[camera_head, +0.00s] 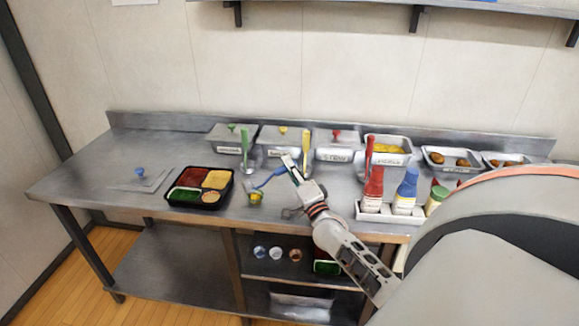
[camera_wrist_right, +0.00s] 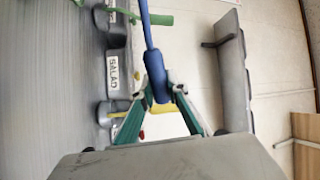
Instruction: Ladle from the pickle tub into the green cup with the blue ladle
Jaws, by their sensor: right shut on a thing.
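My right gripper (camera_head: 290,172) is shut on the handle of the blue ladle (camera_head: 270,180). The right wrist view shows the blue handle (camera_wrist_right: 156,85) between the fingertips. The ladle slants down left to a small cup-like shape (camera_head: 255,198) with yellow in it, right of the bento tray. It is too small to tell the ladle's bowl from the green cup there. An open tub (camera_head: 373,155) with yellow food stands at the back right; its label is too small to read surely. My left gripper is not in view.
A black bento tray (camera_head: 232,190) with filled compartments lies left of the ladle. A flat lid with a blue knob (camera_head: 140,171) lies further left. Bottles (camera_head: 405,190) stand in a rack at right.

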